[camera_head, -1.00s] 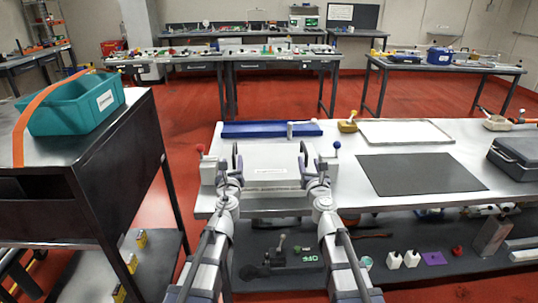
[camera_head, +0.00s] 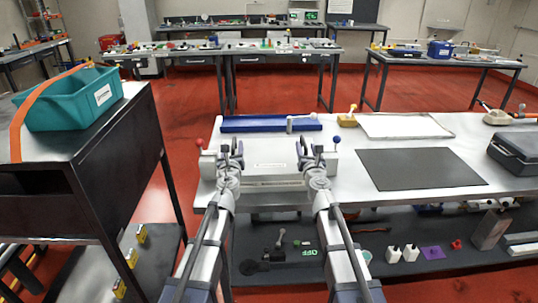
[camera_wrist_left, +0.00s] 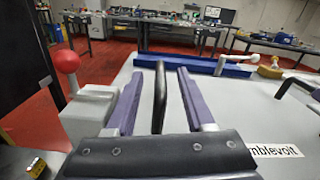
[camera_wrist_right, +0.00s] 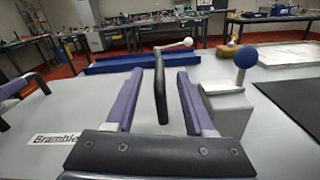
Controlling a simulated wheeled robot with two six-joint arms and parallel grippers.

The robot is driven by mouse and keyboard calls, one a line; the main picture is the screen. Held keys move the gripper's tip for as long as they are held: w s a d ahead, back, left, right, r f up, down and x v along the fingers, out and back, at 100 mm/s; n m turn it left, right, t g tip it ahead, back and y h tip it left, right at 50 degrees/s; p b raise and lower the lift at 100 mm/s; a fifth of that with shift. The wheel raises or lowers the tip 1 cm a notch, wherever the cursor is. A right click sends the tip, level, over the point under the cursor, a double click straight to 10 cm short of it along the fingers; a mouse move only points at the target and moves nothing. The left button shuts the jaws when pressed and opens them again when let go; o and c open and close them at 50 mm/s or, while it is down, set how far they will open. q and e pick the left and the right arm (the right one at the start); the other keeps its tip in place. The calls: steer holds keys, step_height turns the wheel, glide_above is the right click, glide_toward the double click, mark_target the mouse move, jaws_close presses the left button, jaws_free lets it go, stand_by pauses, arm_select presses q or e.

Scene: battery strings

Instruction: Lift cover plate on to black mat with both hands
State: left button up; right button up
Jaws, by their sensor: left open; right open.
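The light grey cover plate (camera_head: 268,173) lies on the near left part of the bench, with a white label and two upright black handles. The left handle (camera_wrist_left: 160,97) stands between the open purple fingers of my left gripper (camera_wrist_left: 154,95), with gaps on both sides. The right handle (camera_wrist_right: 161,92) stands likewise between the open fingers of my right gripper (camera_wrist_right: 157,95). In the head view my left gripper (camera_head: 230,152) and right gripper (camera_head: 311,153) are over the plate's two sides. The black mat (camera_head: 420,169) lies flat and bare to the right.
Grey blocks with a red ball knob (camera_head: 199,142) and a blue ball knob (camera_head: 336,139) flank the plate. A blue bar (camera_head: 255,124) lies behind it. A pale tray (camera_head: 405,125) is behind the mat, and a dark case (camera_head: 515,153) is right of it.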

arm_select(q)
steer(key=w, duration=0.2)
steer(key=shift+w+a, duration=0.1)
steer(key=shift+w, duration=0.2)
arm_select(e)
steer(key=w, duration=0.2)
steer(key=shift+w+a, duration=0.1)
steer(key=shift+w, duration=0.2)
arm_select(q)
steer(key=shift+s, duration=0.1)
steer(key=shift+c, duration=0.3)
arm_select(e)
steer(key=shift+s, duration=0.1)
steer(key=shift+c, duration=0.3)
arm_select(q)
jaws_close()
arm_select(e)
jaws_close()
